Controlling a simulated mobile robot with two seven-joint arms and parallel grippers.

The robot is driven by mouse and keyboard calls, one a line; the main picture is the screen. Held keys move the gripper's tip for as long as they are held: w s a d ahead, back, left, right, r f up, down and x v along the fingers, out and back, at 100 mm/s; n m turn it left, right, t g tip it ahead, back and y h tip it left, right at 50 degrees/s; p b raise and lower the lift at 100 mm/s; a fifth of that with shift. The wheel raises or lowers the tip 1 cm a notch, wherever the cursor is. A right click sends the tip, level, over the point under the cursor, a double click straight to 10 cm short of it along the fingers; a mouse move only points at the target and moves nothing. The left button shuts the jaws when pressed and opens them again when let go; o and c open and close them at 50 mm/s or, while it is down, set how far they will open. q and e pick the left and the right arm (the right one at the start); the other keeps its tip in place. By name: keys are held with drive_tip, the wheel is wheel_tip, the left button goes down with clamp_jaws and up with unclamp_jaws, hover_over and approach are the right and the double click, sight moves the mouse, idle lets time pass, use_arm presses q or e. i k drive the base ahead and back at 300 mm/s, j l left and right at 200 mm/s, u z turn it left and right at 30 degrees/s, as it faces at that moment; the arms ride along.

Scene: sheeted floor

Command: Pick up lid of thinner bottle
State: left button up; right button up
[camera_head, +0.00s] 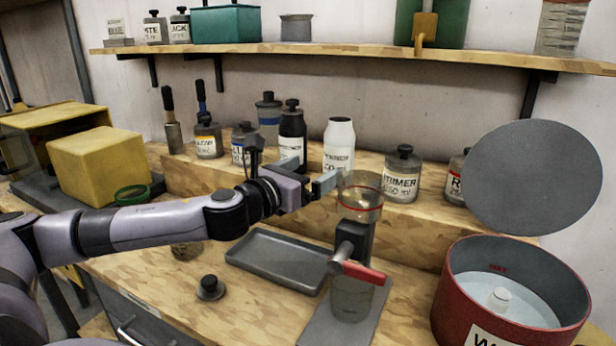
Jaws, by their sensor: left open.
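The thinner bottle (339,146) is white with a dark-lettered label. It stands upright on the raised wooden step, and no dark cap shows on its neck. A dark round lid with a knob (209,288) lies on the lower bench at the front left, away from the bottle. I cannot tell for certain that it is the thinner lid. My left gripper (322,188) reaches in from the left, open, with nothing seen between its fingers. It is in front of the thinner bottle's lower part and left of a clear cup. My right gripper is not in view.
A grey tray (277,262) lies right of the lid. A device with a clear cup (360,197) and red handle (358,271) stands beside it. A red pot (511,300) is at right. Capped bottles, including the primer (402,178), line the step.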

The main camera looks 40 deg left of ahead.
sight(210, 289)
drive_tip(key=k, duration=1)
